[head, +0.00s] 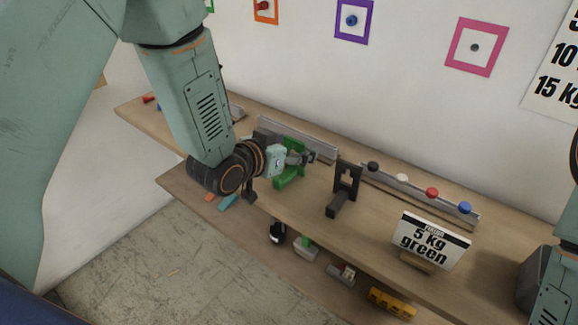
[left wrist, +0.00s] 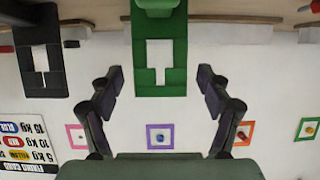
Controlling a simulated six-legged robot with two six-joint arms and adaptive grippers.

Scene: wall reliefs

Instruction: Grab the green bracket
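The green bracket (head: 291,177) stands upright on the upper shelf, partly hidden behind my left gripper (head: 302,158). In the left wrist view, which is upside down, the green bracket (left wrist: 178,50) is at top centre, with a rectangular opening in its plate. The two dark fingers of my left gripper (left wrist: 160,78) are spread wide, one on each side of the bracket in the picture, with gaps to it. The gripper is open and empty. I cannot tell how far the fingertips are from the bracket in depth.
A black bracket (head: 347,182) stands to the right on the shelf (head: 310,210). Farther right are a rail with coloured knobs (head: 420,190) and a "5 kg green" sign (head: 432,241). A lower shelf holds several small items. Coloured frames (head: 477,47) hang on the wall.

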